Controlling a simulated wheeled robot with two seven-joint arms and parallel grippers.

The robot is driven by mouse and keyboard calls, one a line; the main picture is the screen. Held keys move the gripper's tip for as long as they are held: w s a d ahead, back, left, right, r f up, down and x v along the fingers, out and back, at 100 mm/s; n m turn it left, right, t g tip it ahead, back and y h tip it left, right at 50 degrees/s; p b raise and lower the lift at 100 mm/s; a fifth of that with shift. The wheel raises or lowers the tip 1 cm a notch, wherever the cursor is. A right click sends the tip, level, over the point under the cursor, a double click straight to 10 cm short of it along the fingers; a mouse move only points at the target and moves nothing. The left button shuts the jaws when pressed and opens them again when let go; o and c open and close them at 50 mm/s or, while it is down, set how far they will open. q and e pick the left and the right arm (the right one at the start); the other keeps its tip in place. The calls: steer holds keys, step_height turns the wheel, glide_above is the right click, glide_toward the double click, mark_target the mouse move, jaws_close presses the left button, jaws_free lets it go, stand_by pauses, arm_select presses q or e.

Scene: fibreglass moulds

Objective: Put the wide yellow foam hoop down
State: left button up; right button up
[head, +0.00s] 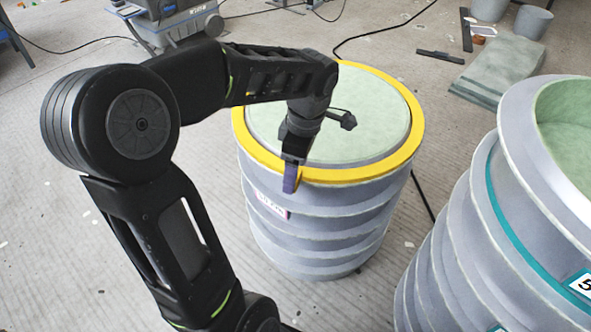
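The wide yellow foam hoop (416,133) lies about level around the top of a grey ribbed mould (320,225) with a pale green top face (362,115). From this view I cannot tell whether it rests fully on the rim. My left gripper (291,178) points down at the hoop's near left part, its purple fingertip overlapping the yellow band and reaching slightly below its outer edge. The far finger is hidden, so I cannot tell whether the fingers are closed on the hoop. My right gripper is out of view.
A larger grey mould (475,235) with a teal band and green inside stands close at the right. A grey slab (500,68), a small tub (533,21) and dark bars lie behind. Black cables cross the floor.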

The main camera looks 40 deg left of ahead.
arm_select(q)
step_height(320, 180, up, 11)
steer(key=d+p, duration=0.1)
steer(key=p, duration=0.1)
steer(key=shift+w+d+f, duration=0.15)
steer(key=shift+w, duration=0.1)
